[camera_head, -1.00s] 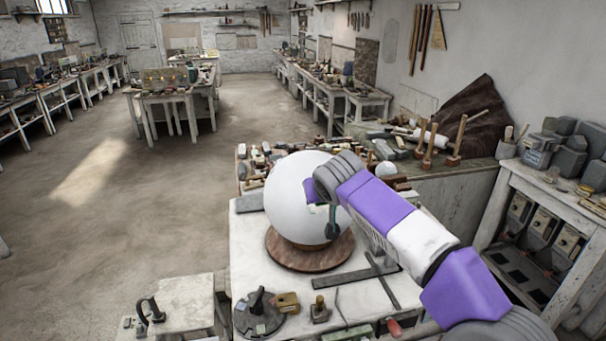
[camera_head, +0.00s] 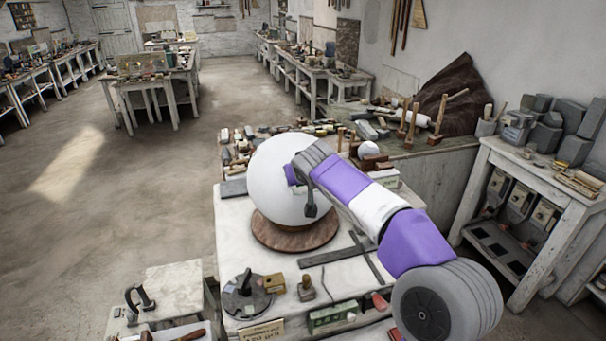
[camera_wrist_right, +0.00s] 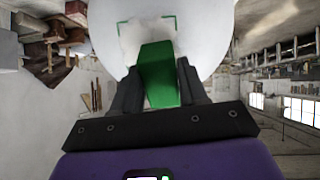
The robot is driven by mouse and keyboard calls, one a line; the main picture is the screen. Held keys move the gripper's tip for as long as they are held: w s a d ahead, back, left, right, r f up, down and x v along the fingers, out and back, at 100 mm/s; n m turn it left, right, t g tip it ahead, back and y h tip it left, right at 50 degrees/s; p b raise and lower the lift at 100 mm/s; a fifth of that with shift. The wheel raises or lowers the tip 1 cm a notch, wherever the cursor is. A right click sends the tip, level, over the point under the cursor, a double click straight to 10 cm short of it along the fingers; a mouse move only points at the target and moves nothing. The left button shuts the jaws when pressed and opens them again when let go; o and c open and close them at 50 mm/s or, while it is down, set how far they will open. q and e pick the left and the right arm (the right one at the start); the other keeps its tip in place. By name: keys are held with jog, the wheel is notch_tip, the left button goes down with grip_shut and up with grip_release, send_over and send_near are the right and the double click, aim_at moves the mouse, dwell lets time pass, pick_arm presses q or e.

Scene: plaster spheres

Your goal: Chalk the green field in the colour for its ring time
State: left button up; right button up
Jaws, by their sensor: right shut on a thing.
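A large white plaster sphere (camera_head: 278,190) sits on a round brown wooden disc (camera_head: 265,232) on the pale worktable. My right gripper (camera_head: 300,185) reaches in from the right and is at the sphere's near right side. In the right wrist view, my right gripper (camera_wrist_right: 158,85) is shut on a green chalk block (camera_wrist_right: 160,72). The block's far end overlaps the sphere's face (camera_wrist_right: 210,30); I cannot tell if it touches. Thin green corner marks (camera_wrist_right: 174,18) frame a rough pale field (camera_wrist_right: 145,30) there. My left gripper is out of view.
A dark round tool (camera_head: 245,298), a brass block (camera_head: 274,283) and a green box (camera_head: 333,317) lie at the table's front. A small sign (camera_head: 262,330) stands at the front edge. Several tools and a small white ball (camera_head: 368,149) are behind the sphere.

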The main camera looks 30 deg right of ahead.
jog(key=shift+w+d+f, duration=0.1)
jog(key=shift+w+f, duration=0.1)
jog(key=shift+w+d+f, duration=0.1)
jog(key=shift+w+f, duration=0.15)
jog(key=shift+w, duration=0.05)
dwell(0.5)
